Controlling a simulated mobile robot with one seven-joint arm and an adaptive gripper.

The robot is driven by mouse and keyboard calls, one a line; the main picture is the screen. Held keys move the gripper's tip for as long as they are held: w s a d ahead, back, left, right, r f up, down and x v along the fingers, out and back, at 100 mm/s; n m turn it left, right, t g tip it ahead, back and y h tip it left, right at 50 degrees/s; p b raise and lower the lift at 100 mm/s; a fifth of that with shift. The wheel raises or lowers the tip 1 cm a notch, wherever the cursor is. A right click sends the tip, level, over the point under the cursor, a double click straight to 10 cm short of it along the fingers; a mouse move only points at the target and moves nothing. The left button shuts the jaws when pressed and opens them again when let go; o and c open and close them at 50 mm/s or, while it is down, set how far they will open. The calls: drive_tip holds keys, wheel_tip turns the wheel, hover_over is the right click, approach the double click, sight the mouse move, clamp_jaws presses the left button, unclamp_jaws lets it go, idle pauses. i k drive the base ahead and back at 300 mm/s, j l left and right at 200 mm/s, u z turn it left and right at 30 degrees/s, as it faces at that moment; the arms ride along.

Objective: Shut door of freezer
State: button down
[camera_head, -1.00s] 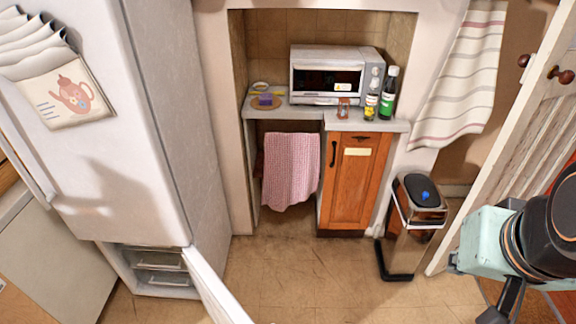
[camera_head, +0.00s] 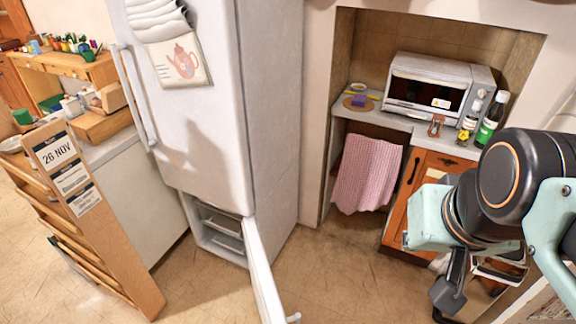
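The white fridge-freezer (camera_head: 195,110) stands left of centre. Its lower freezer compartment (camera_head: 222,228) is open and shows drawers inside. The freezer door (camera_head: 262,272) stands swung out toward me, seen nearly edge-on, with a small handle end (camera_head: 293,318) at the bottom of the picture. My gripper (camera_head: 448,296) is at the lower right, to the right of the door and apart from it. Only a dark part of it shows below my arm, so its opening is unclear.
A wooden rack (camera_head: 95,225) with date cards stands at the left, before a counter. To the right are an alcove with a microwave (camera_head: 430,85), a pink towel (camera_head: 368,172) and a wooden cabinet (camera_head: 425,175). Bare floor (camera_head: 340,270) lies between the door and my arm.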

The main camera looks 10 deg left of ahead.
sight(269, 304)
drive_tip(key=i+l+u, duration=0.1)
drive_tip(key=u, duration=0.25)
drive_tip(key=l+u, duration=0.3)
drive_tip(key=i+l+u, duration=0.1)
drive_tip(key=u, duration=0.25)
drive_tip(key=l+u, duration=0.7)
drive_tip(key=i+l+u, duration=0.25)
drive_tip(key=i+l, duration=0.15)
drive_tip(key=k, duration=0.95)
drive_tip(key=i+j+z, duration=0.5)
drive_tip(key=i+j, duration=0.25)
drive_tip(key=k+j, duration=0.1)
drive_tip(key=k+u, duration=0.05)
drive_tip(key=k, duration=0.05)
